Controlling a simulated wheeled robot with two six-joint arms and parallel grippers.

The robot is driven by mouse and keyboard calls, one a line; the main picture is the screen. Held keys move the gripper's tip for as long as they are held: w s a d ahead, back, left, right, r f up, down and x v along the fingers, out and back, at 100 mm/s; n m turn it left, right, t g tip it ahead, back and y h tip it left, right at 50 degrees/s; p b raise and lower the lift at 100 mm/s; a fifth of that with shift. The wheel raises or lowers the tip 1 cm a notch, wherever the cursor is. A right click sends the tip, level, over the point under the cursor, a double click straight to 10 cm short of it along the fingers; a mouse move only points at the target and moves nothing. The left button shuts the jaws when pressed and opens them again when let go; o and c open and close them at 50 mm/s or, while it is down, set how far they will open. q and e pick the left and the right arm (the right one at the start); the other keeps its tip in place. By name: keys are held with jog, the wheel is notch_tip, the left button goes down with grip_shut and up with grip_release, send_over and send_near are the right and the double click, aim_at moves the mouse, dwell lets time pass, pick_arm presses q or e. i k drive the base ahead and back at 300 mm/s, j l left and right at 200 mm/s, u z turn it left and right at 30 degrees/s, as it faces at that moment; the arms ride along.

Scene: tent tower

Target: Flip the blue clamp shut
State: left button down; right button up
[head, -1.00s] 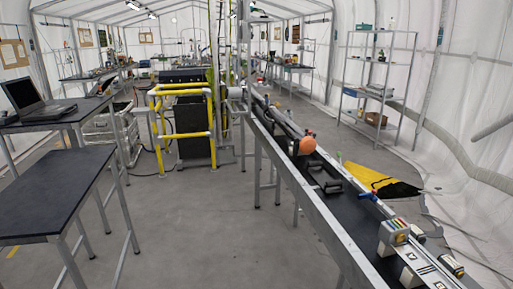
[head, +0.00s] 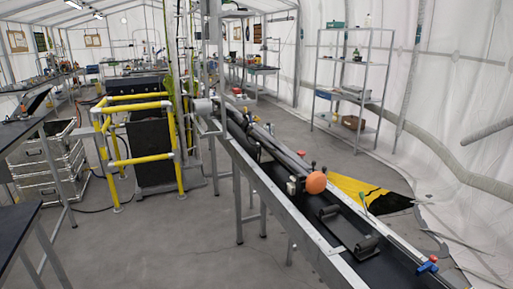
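A small blue piece with a red part (head: 428,265), which looks like the blue clamp, sits at the right side of the long dark-topped rail bench (head: 390,268), near the lower right of the head view. It is too small to tell whether it is open or shut. Neither of my grippers shows in the head view.
An orange ball-like knob (head: 316,182) and a dark bracket (head: 347,230) are farther along the bench. Grey floor (head: 150,250) is open between the tables and bench.

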aim_at(249, 113)
jog(key=i+j+z, duration=0.1)
jog(key=i+j, duration=0.15)
jog(key=j, duration=0.15)
jog(key=i+j, duration=0.25)
jog(key=i+j+z, duration=0.15)
jog(key=j, duration=0.35)
jog(key=i+j, duration=0.3)
jog(key=i, duration=0.2)
jog(key=i+j, duration=0.3)
jog(key=i, duration=0.2)
jog(key=i+j+u, duration=0.1)
jog(key=i+j, duration=0.2)
jog(key=i, duration=0.15)
jog(key=i+j, duration=0.25)
jog(key=i, duration=0.25)
jog(key=i+j, duration=0.25)
jog(key=i, duration=0.3)
jog(key=k+j+u, duration=0.05)
